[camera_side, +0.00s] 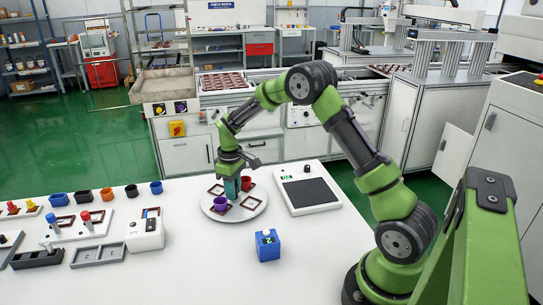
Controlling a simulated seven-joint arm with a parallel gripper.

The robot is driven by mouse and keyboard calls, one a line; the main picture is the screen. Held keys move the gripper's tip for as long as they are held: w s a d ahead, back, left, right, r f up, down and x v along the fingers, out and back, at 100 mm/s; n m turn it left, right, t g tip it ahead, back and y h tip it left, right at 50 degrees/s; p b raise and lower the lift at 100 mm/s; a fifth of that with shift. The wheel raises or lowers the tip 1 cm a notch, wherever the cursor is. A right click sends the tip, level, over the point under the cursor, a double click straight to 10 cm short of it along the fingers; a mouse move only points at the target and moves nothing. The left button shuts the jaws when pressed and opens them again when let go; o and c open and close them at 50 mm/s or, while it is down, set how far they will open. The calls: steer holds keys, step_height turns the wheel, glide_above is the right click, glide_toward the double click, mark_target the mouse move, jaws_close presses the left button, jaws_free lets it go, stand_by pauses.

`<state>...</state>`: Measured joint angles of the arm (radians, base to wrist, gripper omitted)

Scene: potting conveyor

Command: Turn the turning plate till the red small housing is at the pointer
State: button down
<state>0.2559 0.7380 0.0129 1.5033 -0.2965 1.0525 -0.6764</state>
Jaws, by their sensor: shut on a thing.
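The turning plate (232,216) is a round white disc on the white table. The red small housing (246,184) stands on its far right part, just right of my gripper. A purple housing (220,203) stands on its near left part. Brown square frames lie on the plate, one at the right (252,203) and one at the far left (215,190). My gripper (232,179) points down over the plate's middle, shut on a teal upright piece (232,190). I cannot tell whether this piece is fixed to the plate. I cannot make out the pointer.
A white device with a dark pad (308,193) is close on the right. A white box (145,234), trays and small coloured housings stand at left. The table front between is clear.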

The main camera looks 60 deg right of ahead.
steer(key=shift+r+n, duration=0.1)
steer(key=shift+n, duration=4.4)
steer(key=c, duration=1.2)
jaws_free()
steer(key=shift+o, duration=0.2)
step_height(320, 180, up, 17)
